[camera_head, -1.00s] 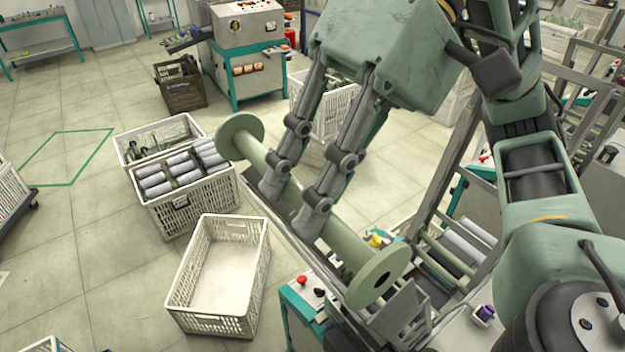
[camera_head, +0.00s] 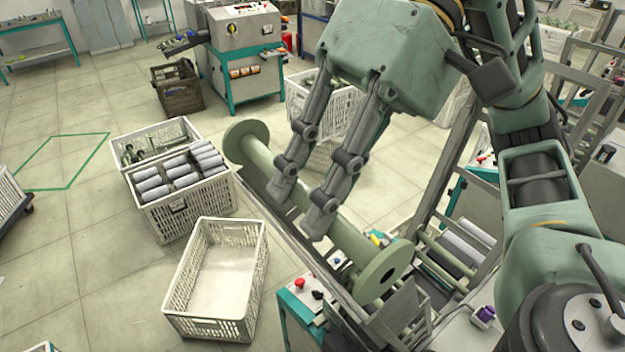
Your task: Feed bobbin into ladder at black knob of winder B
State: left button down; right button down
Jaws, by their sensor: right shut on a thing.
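My right gripper (camera_head: 300,215) is shut on a large pale-green bobbin (camera_head: 345,238), its two fingers across the bobbin's shaft. The bobbin's flanges show at upper left and lower right. The bobbin slants over a long metal rail frame (camera_head: 262,208), which looks like the ladder; I cannot tell whether they touch. Beside its lower end is a machine with a teal frame, a red button and a black knob (camera_head: 317,295). Which winder this is I cannot read. My left gripper is not in view.
An empty white crate (camera_head: 258,285) stands on the floor left of the rail. Behind it, a crate (camera_head: 232,190) holds several grey rolls. A brown crate (camera_head: 180,100) and a teal-framed machine (camera_head: 240,35) stand farther back. Metal uprights (camera_head: 440,175) rise close to my right arm.

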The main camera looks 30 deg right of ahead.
jog(key=shift+d+f+b, duration=0.25)
jog(key=shift+f+b, duration=0.1)
jog(key=shift+f, duration=0.25)
jog(key=shift+d+f+b, duration=0.3)
jog(key=shift+f, duration=0.3)
jog(key=shift+d+f+b, duration=0.25)
jog(key=shift+f+b, duration=0.1)
jog(key=shift+f, duration=0.35)
jog(key=shift+w+d+f+b, duration=0.1)
jog(key=shift+d+f+b, duration=0.3)
jog(key=shift+f+b, duration=0.4)
jog(key=shift+d+f+b, duration=0.45)
jog(key=shift+f+b, duration=0.05)
jog(key=shift+f, duration=0.45)
jog(key=shift+w+d+f+b, duration=0.1)
jog(key=shift+d+f+b, duration=0.3)
jog(key=shift+f+b, duration=0.4)
jog(key=shift+f, duration=0.15)
jog(key=shift+d+f+b, duration=0.4)
jog(key=shift+f+b, duration=0.3)
jog(key=shift+f, duration=0.2)
jog(key=shift+d+f+b, duration=0.4)
jog(key=shift+f+b, duration=0.3)
jog(key=shift+f, duration=0.15)
jog(key=shift+d+f+b, duration=0.4)
jog(key=shift+f+b, duration=0.3)
jog(key=shift+f, duration=0.3)
